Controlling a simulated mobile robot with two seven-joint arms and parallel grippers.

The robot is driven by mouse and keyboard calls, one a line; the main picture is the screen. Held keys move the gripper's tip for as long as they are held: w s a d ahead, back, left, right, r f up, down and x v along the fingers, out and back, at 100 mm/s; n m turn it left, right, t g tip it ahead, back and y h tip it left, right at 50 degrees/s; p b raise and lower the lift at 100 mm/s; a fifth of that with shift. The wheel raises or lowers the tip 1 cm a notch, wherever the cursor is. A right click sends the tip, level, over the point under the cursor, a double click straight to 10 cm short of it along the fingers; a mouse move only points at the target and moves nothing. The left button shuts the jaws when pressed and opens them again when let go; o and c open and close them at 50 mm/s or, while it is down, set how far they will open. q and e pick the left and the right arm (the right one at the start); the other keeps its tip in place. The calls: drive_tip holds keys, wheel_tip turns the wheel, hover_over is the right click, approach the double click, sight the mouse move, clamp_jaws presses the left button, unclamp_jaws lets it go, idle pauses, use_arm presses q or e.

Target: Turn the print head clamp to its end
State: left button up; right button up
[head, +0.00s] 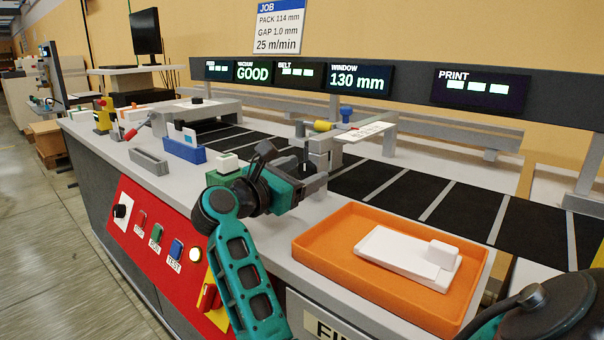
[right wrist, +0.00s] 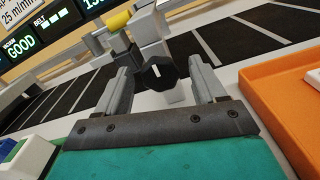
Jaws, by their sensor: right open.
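A black faceted knob with a white mark (right wrist: 158,73), which I take to be the print head clamp, shows in the right wrist view on the grey print head block (right wrist: 148,28). My right gripper (right wrist: 160,84) is open, with one finger on each side of the knob in that picture. I cannot tell whether either finger touches it. In the head view my right gripper (head: 312,182) is beside the grey print head block (head: 322,148) at the belt's near edge, and its own body hides much of the knob. My left gripper is not in view.
An orange tray (head: 317,248) holding a white piece (head: 408,256) stands right of the right gripper. The black belt (head: 400,190) runs behind. A red control panel (head: 150,232) lies below left. A yellow handle (head: 324,126) sticks out of the print head.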

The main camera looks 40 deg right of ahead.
drive_tip(key=shift+d, duration=0.2)
drive_tip(key=c, duration=1.1)
